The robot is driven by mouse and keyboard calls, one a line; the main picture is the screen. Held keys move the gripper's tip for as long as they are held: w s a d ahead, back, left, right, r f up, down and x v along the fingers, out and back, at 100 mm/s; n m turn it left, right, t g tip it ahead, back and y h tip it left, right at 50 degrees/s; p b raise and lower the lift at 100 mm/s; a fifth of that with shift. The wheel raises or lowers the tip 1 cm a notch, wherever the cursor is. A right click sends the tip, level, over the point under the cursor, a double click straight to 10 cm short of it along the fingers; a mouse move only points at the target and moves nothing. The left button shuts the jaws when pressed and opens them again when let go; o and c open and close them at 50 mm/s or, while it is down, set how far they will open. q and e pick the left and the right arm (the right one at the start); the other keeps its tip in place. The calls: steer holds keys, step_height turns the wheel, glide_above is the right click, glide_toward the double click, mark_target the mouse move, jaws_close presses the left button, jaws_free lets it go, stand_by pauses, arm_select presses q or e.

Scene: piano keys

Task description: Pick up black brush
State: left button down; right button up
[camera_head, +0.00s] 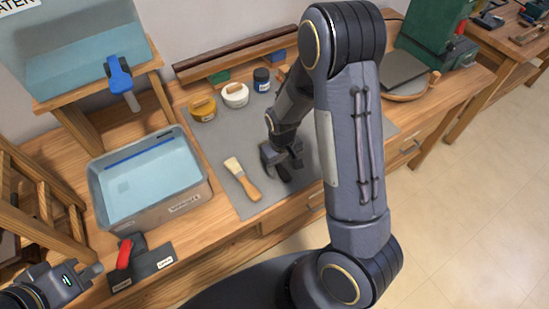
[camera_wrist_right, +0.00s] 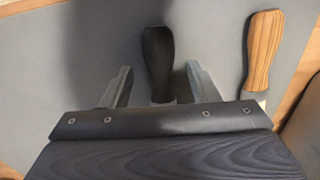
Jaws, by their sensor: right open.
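The black brush lies on the grey mat (camera_head: 226,147). Its dark handle (camera_head: 283,173) shows just below my right gripper (camera_head: 281,158) in the head view. In the right wrist view the black brush's handle (camera_wrist_right: 158,58) lies between the two fingers of my open right gripper (camera_wrist_right: 158,67), with a gap on each side. The brush's far end is hidden behind the gripper body. My left gripper (camera_head: 88,273) is at the lower left, away from the mat; its finger opening is not clear.
A wooden-handled brush (camera_head: 242,178) lies beside the black one and also shows in the right wrist view (camera_wrist_right: 263,48). A water-filled tub (camera_head: 148,180) stands left of the mat. Paint jars (camera_head: 235,95) stand at the back.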

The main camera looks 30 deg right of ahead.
steer(key=shift+c, duration=0.4)
steer(key=c, duration=1)
steer(key=shift+r, duration=0.1)
